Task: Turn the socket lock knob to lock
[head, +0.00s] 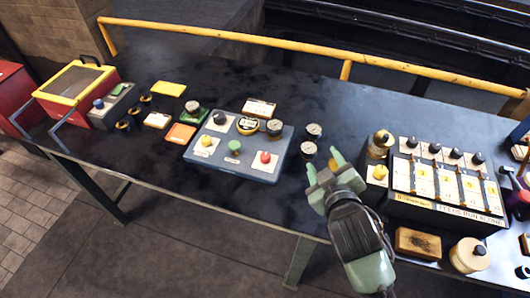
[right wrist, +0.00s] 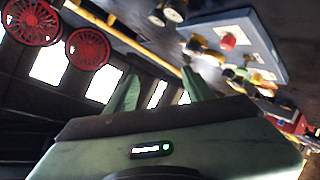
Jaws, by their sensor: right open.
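A blue-grey panel (head: 190,157) lies on the dark table. It carries a black knob (head: 220,118), a yellow knob (head: 206,141), a green knob (head: 234,146), a red knob (head: 265,157) and round gauges. I cannot tell which knob is the socket lock knob, as the labels are too small to read. My right gripper (head: 325,164) is open and empty, to the right of the panel and apart from it. In the right wrist view the fingers (right wrist: 158,92) stand apart, with the panel (right wrist: 248,25) at upper right. My left gripper is not in view.
A block instrument (head: 447,212) with several levers stands right of my right gripper, with a yellow knob (head: 380,172) at its left end. Two small gauges (head: 308,149) sit near the fingertips. A yellow rail (head: 290,43) runs behind the table. A red-and-yellow box (head: 72,92) stands at left.

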